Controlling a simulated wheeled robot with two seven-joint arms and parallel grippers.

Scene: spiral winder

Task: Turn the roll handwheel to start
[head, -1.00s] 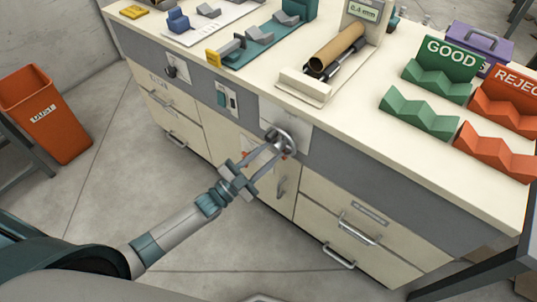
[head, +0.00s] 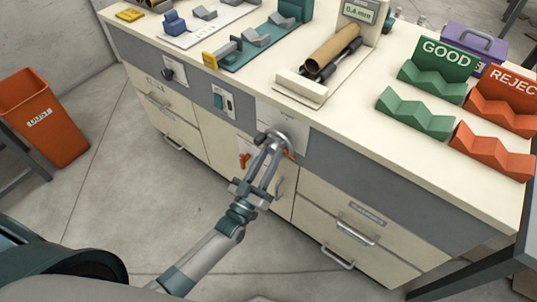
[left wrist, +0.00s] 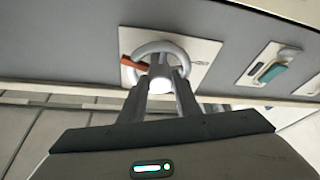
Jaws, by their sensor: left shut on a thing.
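The roll handwheel (head: 284,137) is a grey metal ring on a pale plate on the bench's front panel. It also shows in the left wrist view (left wrist: 179,47), with an orange-red pointer (left wrist: 133,65) beside it. In the head view, orange-red bits show on both sides of the fingers below the wheel. My left gripper (head: 269,142) reaches up to the wheel and is shut on a part of it near its left side; the fingertips hide exactly which part. In the left wrist view its fingers (left wrist: 161,75) meet at the wheel's lower part. My right gripper is in neither view.
A dark knob (head: 167,74) and a green switch (head: 223,103) are on the same panel. Above are a cardboard tube (head: 334,48) on its rest, a green GOOD rack (head: 416,112) and an orange REJECT rack (head: 493,150). Drawers and handles lie below. An orange DUST bin (head: 42,118) stands left.

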